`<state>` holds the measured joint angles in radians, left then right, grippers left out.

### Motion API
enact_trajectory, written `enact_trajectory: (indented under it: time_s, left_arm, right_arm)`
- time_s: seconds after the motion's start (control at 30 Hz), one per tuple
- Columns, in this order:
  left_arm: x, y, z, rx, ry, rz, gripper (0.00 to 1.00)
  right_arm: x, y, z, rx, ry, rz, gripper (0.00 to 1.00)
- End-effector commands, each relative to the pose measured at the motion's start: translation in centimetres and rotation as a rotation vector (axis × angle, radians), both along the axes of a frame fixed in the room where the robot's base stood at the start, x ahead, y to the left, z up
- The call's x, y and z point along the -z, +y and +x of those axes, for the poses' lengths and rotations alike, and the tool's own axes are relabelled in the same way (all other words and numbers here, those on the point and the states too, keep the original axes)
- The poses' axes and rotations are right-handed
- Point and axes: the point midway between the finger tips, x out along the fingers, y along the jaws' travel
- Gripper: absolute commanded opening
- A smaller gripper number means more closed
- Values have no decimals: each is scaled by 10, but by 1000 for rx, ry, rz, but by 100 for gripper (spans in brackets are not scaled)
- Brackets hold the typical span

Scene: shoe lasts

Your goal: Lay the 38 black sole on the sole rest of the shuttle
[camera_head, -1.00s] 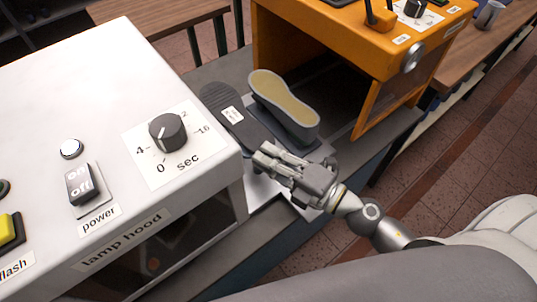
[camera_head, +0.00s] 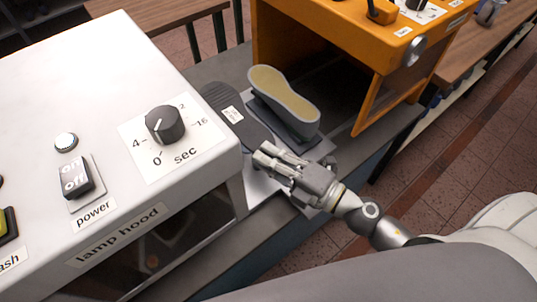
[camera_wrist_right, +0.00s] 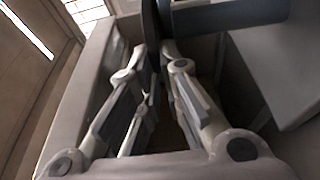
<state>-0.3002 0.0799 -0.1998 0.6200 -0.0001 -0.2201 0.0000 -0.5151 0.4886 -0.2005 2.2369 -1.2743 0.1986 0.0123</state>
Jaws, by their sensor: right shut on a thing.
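The black sole (camera_head: 226,103) with a white label (camera_head: 233,115) lies nearly flat beside the shoe last in the head view. My right gripper (camera_head: 262,158) is shut on its near end. In the right wrist view the dark sole (camera_wrist_right: 151,25) stands edge-on between the fingertips (camera_wrist_right: 155,55). The size mark on the label is too small to read. The shuttle's dark plate (camera_head: 312,143) shows under the last; the sole rest is hidden, and I cannot tell whether the sole touches it. My left gripper is not in view.
An upturned grey last with a cream bottom (camera_head: 283,93) stands close to the sole's right. The white lamp hood (camera_head: 70,100) is close on the left. The orange machine (camera_head: 345,35), with an open front, stands behind on the right.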

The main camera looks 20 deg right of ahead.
Motion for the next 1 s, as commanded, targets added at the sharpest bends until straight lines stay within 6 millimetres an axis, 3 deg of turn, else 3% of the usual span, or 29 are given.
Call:
enact_trajectory:
  time_s: [0.87,0.9,1.0]
  left_arm:
    - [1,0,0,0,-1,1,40]
    - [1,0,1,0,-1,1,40]
    - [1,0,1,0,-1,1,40]
  right_arm:
    - [3,0,0,0,-1,0,0]
    - [3,0,0,0,-1,0,11]
    - [3,0,0,0,-1,0,24]
